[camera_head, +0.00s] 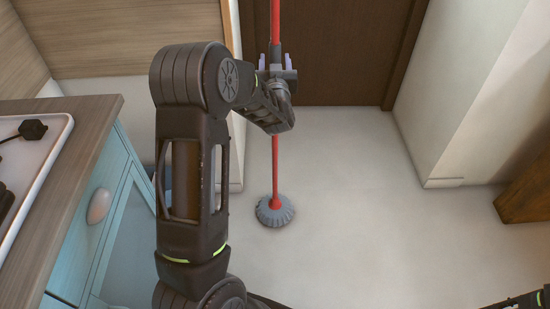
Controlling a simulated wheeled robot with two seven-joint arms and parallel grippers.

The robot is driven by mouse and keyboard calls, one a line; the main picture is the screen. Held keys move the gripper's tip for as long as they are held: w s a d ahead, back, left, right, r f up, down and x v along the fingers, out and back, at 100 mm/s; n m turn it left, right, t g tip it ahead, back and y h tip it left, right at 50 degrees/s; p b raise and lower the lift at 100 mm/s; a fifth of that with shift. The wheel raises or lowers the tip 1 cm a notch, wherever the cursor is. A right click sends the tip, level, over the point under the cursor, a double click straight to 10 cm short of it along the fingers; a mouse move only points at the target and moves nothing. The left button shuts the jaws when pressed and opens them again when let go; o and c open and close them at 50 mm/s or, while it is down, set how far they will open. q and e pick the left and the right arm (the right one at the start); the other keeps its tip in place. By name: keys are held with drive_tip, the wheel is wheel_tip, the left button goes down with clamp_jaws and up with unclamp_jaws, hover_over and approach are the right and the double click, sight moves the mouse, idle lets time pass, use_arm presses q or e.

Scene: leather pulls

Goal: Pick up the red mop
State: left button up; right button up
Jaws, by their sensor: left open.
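The red mop (275,160) stands upright on the floor, with a thin red handle and a round grey head (275,210). Its handle runs up past the top edge of the view. My left gripper (276,61) is at the handle, well above the mop head. It is open, with its pale fingertips on either side of the red handle. Whether either finger touches the handle cannot be told. My left forearm and wrist hide part of the space left of the mop. Only a dark piece of my right arm shows at the bottom right corner; its gripper is out of view.
A wooden counter (75,180) with a white tray (55,150) and blue drawers stands at the left. A brown door (345,60) is behind the mop. A white wall block (455,90) and a wooden piece (525,190) are at the right. The floor (370,220) between is clear.

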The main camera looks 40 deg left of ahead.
use_arm(q)
drive_tip(key=shift+w+a, duration=0.4)
drive_tip(key=shift+w, duration=0.1)
drive_tip(key=shift+c, duration=0.4)
clamp_jaws()
drive_tip(key=shift+r, duration=0.15)
idle(0.3)
